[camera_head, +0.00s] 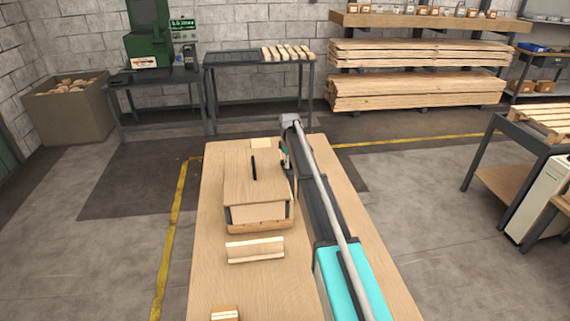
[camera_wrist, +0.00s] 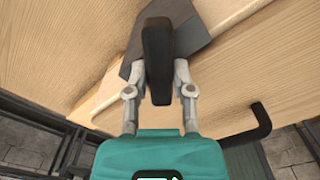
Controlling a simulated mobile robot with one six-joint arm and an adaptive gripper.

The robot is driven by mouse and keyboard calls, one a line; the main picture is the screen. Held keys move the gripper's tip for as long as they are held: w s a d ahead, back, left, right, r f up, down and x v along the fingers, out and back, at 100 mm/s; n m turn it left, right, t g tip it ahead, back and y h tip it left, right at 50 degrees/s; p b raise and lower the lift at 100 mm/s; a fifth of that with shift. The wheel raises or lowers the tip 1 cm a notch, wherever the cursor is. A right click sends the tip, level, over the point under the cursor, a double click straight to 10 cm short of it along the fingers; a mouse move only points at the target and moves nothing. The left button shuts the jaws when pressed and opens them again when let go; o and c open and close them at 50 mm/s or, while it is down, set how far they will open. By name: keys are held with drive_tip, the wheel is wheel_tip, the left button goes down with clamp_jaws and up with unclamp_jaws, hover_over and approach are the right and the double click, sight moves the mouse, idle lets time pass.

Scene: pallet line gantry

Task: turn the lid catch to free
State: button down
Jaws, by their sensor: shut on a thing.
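The wooden box (camera_head: 238,190) with its pale lid stands on the wooden bench. A black bar handle (camera_head: 254,167) is on the lid; a bent black bar, apparently this handle, shows in the wrist view (camera_wrist: 250,125). The lid catch (camera_wrist: 158,45) is a black rounded lever in front of a dark grey plate (camera_wrist: 195,22) by the wooden edge. My gripper (camera_wrist: 160,72) is shut on the lever, one finger on each side. In the head view my gripper (camera_head: 286,156) is at the right side of the box, where my arm hides the catch.
A small wooden channel-shaped piece (camera_head: 255,250) lies in front of the box. A small wooden block (camera_head: 225,314) is at the near edge. A pale flat piece (camera_head: 261,143) lies behind the box. The bench (camera_head: 215,275) is clear along its left side.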

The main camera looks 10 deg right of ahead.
drive_tip(key=m, duration=0.5)
drive_tip(key=shift+s+d+m, duration=0.15)
drive_tip(key=shift+d+m, duration=0.15)
drive_tip(key=m, duration=0.4)
drive_tip(key=shift+a+m, duration=0.1)
drive_tip(key=shift+m, duration=0.3)
drive_tip(key=shift+c, duration=2.4)
unclamp_jaws()
drive_tip(key=shift+a, duration=0.1)
